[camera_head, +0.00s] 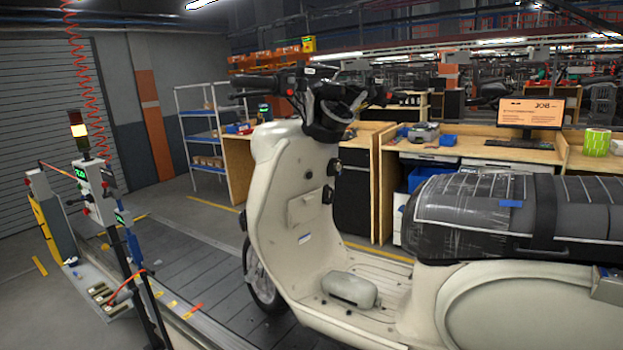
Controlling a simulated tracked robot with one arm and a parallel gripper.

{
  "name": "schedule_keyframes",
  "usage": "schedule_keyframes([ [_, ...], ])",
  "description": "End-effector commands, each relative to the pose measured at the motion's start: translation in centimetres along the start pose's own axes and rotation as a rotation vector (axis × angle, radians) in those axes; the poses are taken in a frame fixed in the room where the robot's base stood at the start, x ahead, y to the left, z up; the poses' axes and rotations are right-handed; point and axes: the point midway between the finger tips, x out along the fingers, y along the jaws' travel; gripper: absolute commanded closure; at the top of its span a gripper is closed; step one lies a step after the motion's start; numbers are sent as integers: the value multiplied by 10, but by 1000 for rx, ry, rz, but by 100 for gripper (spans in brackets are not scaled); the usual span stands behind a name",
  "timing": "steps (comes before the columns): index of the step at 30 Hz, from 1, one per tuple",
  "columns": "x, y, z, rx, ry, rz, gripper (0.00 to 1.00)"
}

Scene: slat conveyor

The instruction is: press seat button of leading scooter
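A cream scooter (296,180) stands upright on the slat conveyor (207,267), its front toward the left. Its dark seat (470,215) is at the right, wrapped in clear plastic, with a small blue patch (511,203) on its upper side. A dark strap-like band crosses the seat. I cannot make out a seat button for certain. A small grey metal part (607,285) shows below the seat at the right edge, cut off by the frame. The scooter's rear is outside the view. My gripper is not in view.
A control post with a lit signal lamp (79,130) and thin poles stand at the left beside the conveyor. Wooden workbenches (470,147) with a monitor (531,113) line the far side. Conveyor slats ahead of the scooter are clear.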

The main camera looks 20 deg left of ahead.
Motion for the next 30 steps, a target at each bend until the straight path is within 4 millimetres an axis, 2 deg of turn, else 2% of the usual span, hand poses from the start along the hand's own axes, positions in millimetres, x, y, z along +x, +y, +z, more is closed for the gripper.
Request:
schedule_keyframes([
  [9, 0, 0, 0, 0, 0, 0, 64],
  [10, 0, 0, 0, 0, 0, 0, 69],
  [13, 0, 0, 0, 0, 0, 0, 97],
  [14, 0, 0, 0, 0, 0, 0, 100],
  [30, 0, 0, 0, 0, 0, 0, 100],
])
